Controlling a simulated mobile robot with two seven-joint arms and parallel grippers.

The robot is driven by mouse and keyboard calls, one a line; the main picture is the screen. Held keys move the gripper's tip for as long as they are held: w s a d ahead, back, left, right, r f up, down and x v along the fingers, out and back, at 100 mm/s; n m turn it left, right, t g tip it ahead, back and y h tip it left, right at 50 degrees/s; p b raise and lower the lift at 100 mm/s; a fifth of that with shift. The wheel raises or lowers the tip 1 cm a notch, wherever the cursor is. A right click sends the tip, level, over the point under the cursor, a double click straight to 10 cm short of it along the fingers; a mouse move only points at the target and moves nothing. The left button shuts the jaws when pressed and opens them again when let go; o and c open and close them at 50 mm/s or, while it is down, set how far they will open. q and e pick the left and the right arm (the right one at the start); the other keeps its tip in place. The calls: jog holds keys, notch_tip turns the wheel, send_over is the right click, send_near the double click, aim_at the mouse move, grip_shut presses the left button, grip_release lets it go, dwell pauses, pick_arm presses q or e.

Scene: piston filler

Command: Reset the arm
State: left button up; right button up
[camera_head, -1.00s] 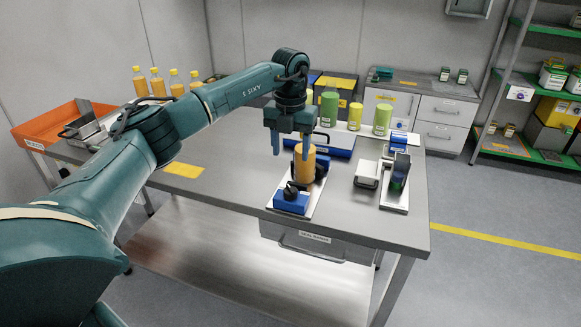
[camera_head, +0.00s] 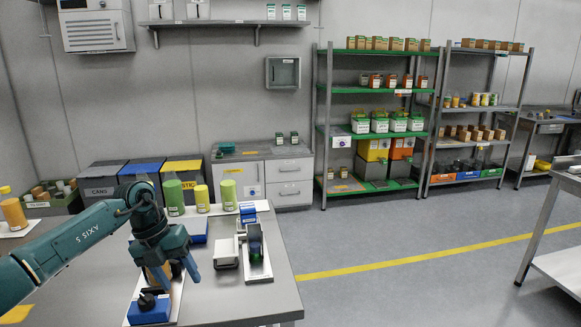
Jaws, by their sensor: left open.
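My left arm comes in from the left over the grey worktable (camera_head: 230,295). Its gripper (camera_head: 172,280) points down and is open above the blue fixture (camera_head: 149,309) at the table's front. An orange cylinder (camera_head: 157,275) stands at that fixture, largely hidden behind the gripper. I cannot tell whether the fingers touch it. My right gripper does not show.
Green and yellow cylinders (camera_head: 202,198) stand at the table's back. A device with a dark upright part (camera_head: 254,243) stands to the right of the gripper. Bins (camera_head: 103,182), a cabinet (camera_head: 290,180) and green shelves (camera_head: 375,120) line the wall.

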pick_arm(q)
jog(key=s+d+f+n+t+h, duration=0.15)
jog(key=s+d+h, duration=0.3)
jog(key=d, duration=0.45)
jog(key=s+d+f+n+t+h, duration=0.1)
jog(key=s+d+n+t+h, duration=0.15)
jog(key=d+h, duration=0.4)
jog(key=s+d+f+n+t+h, duration=0.15)
jog(key=s+d+h, duration=0.25)
jog(key=d, duration=0.6)
jog(key=s+a+f+n+t+y, duration=0.2)
jog(key=s+a+f+n+y, duration=0.5)
jog(key=n, duration=0.6)
jog(key=s+a+f+n+t+y, duration=0.3)
jog(key=s+a+f+n+y, duration=0.4)
jog(key=n, duration=0.6)
notch_tip(320, 180, down, 3)
jog(key=shift+s+r+y, duration=0.1)
jog(key=shift+s+y, duration=0.5)
jog(key=shift+s, duration=0.4)
jog(key=shift+n, duration=0.25)
